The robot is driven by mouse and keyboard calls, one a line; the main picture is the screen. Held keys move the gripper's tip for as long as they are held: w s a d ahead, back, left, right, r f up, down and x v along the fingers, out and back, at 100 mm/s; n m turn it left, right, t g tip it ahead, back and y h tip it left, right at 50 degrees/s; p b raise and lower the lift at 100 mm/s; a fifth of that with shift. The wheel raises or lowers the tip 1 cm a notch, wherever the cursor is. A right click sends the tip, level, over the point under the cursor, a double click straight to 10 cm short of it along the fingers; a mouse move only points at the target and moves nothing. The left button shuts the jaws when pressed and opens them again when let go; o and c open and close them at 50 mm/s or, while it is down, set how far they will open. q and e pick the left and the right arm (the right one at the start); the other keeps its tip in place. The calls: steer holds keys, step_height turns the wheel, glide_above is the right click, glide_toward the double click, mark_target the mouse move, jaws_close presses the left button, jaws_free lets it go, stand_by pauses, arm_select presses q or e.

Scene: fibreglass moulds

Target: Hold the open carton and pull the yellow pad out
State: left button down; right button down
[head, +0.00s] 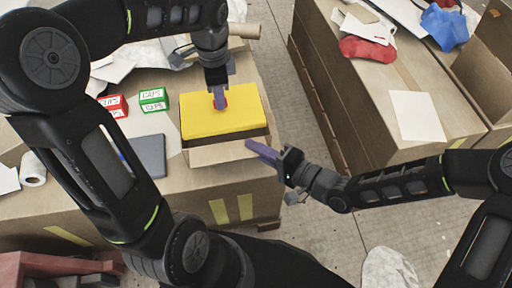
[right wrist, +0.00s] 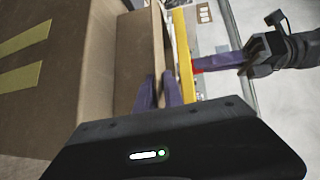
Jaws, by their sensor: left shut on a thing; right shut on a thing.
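The yellow pad (head: 205,117) lies flat at the open top of the brown carton (head: 225,154) in the head view. In the right wrist view the pad (right wrist: 181,45) shows edge-on as a thin yellow strip beside the carton wall (right wrist: 140,55). My left gripper (head: 220,101) points down over the pad, shut on a small red grip (right wrist: 197,69) at its middle. My right gripper (head: 257,149) is shut on the carton's near right wall; its purple fingers (right wrist: 160,92) straddle that edge. How deep the pad sits is hard to tell.
Red (head: 113,105) and green (head: 153,99) small boxes and a grey slab (head: 149,155) lie left of the carton. A white roll (head: 33,168) is at far left. A large cardboard box (head: 362,85) with red cloth (head: 367,49) and white sheet (head: 417,115) stands right, across a floor gap.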

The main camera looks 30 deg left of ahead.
arm_select(q)
steer(key=shift+r, duration=0.95)
arm_select(e)
steer(key=shift+f, duration=0.1)
steer(key=c, duration=1.5)
jaws_free()
steer(key=s+d, duration=0.1)
steer(key=s, duration=0.1)
steer(key=s+d, duration=0.4)
steer(key=s, duration=0.1)
steer(key=shift+s+d, duration=0.1)
steer(key=shift+d, duration=0.15)
